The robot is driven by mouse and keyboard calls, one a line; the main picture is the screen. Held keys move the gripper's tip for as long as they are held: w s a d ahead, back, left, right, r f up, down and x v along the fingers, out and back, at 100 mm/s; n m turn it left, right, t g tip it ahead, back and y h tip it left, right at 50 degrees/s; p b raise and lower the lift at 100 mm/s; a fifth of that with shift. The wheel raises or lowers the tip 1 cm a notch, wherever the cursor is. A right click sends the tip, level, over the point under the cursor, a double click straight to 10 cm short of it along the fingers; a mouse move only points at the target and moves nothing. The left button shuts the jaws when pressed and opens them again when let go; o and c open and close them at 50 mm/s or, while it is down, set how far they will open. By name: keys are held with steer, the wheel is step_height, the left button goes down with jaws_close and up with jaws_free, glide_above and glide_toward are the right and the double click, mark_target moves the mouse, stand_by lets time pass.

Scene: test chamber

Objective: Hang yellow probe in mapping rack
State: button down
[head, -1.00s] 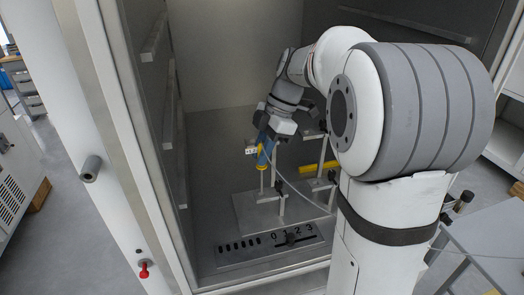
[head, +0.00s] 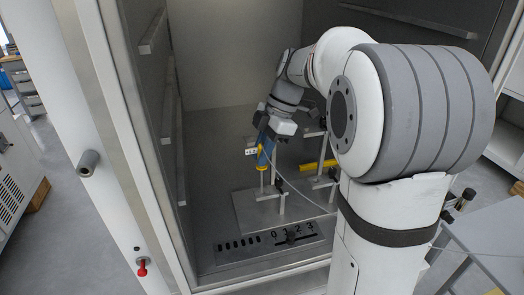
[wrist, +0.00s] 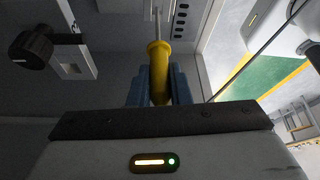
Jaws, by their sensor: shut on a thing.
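My gripper (head: 264,157), with blue fingers, is shut on the yellow probe (wrist: 159,72). In the wrist view the probe's yellow handle sits between both fingers, and its thin metal stem points away from me. In the head view the probe (head: 262,167) hangs roughly upright, its stem pointing down, with a small white tag beside it. The mapping rack (head: 250,212), a pale metal base plate with upright posts, stands on the chamber floor. The probe is over the rack's left part. I cannot tell whether it touches a holder.
A horizontal yellow bar (head: 312,168) lies right of the gripper. A black knob (wrist: 31,48) on a pale bracket shows close by at left in the wrist view. A thin cable (wrist: 250,62) runs to the right. A numbered slotted panel (head: 270,243) lies in front. The chamber's left wall is nearby.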

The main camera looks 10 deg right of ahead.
mark_target(266, 165)
steer(key=shift+f+b, duration=2.75)
steer(key=shift+f, duration=0.55)
steer(key=c, duration=1.3)
jaws_free()
steer(key=shift+o, duration=0.2)
steer(key=shift+r, duration=0.15)
steer(key=v, duration=0.7)
steer(key=shift+d+r, duration=0.15)
steer(key=shift+r, duration=0.15)
